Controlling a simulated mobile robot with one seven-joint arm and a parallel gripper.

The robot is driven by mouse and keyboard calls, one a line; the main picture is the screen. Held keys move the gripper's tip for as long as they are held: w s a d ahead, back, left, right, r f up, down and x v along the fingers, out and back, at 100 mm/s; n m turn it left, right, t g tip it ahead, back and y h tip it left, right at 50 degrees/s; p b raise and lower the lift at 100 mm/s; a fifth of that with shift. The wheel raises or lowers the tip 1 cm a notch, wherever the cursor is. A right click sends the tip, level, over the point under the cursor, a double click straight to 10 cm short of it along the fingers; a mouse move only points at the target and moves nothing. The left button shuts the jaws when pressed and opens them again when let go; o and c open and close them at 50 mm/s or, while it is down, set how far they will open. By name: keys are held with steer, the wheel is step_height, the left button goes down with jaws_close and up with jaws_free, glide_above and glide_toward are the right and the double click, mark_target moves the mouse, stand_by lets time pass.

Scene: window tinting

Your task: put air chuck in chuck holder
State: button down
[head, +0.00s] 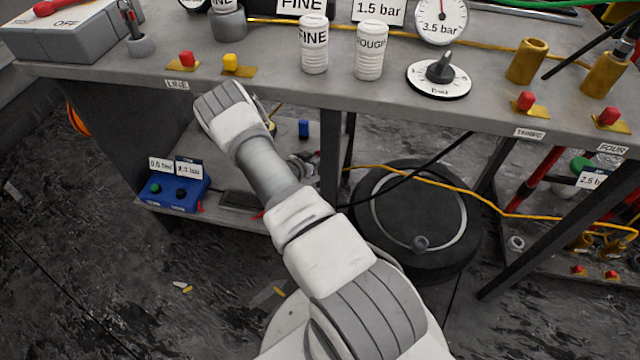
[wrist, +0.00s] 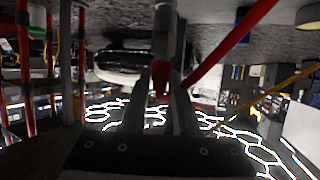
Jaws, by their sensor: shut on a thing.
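In the wrist view my gripper (wrist: 161,88) is shut on a slim grey and red piece (wrist: 161,72) between its two fingers. It may be the air chuck, but it is dark and blurred. In the head view my arm reaches toward the bench, and its own links hide most of the gripper. A small grey tool (head: 129,14) stands upright in a grey round holder (head: 140,45) at the back left of the bench top. Two brass cups (head: 527,61) and (head: 605,74) stand at the right. I cannot tell which of these is the chuck holder.
The bench (head: 280,80) carries two white canisters, a dial knob (head: 440,70) and red and yellow buttons near its front edge. A blue button box (head: 176,190) sits on the lower shelf. A black round drum (head: 418,215) and yellow hose (head: 460,188) lie below.

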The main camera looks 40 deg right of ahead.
mark_target(318, 174)
step_height(318, 174, down, 9)
steer(key=b, duration=0.3)
steer(key=c, duration=0.7)
jaws_free()
steer(key=shift+f, duration=0.15)
